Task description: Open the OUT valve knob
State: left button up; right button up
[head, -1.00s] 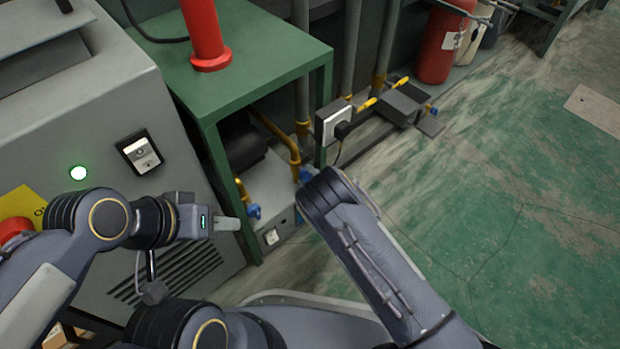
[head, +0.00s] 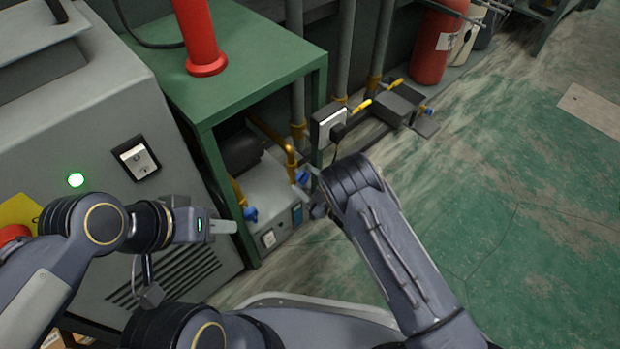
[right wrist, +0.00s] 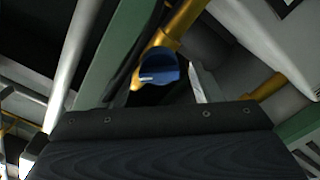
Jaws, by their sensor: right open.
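Two blue valve knobs show in the head view: a near one (head: 250,213) at the machine's left side and a far one (head: 302,177) at the foot of a yellow pipe. I cannot read which is marked OUT. My right gripper (head: 318,204) is open, mostly hidden behind its own arm, just below and right of the far knob, apparently apart from it. In the right wrist view a blue knob (right wrist: 158,67) with a pale mark sits on a yellow pipe, beyond the dark gripper body. My left gripper (head: 222,227) points right, left of the near knob; its finger gap is unclear.
A green table (head: 250,60) with a red cylinder (head: 205,50) stands over the grey machine (head: 268,185). A grey cabinet (head: 80,130) is at left.

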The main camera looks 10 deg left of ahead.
jog(key=n, duration=0.3)
jog(key=shift+s+a+f+b, duration=0.15)
jog(key=shift+a+b, duration=0.05)
jog(key=shift+b, duration=0.2)
jog(key=p+v, duration=0.4)
jog(key=v, duration=0.4)
jog(key=w+d+r+m+t+h, duration=0.3)
jog(key=w+d+r+m+h, duration=0.55)
jog(key=w+d+r, duration=0.2)
jog(key=s+d+r+m+g+h, duration=0.2)
jog(key=d+r+m+h, duration=0.1)
jog(key=d+r+m, duration=0.5)
jog(key=shift+s+d+r+h, duration=0.2)
jog(key=shift+d+r+h, duration=0.15)
jog(key=shift+d+r, duration=0.85)
jog(key=shift+d+f+m, duration=0.15)
jog(key=shift+f+m, duration=0.05)
jog(key=shift+m, duration=0.05)
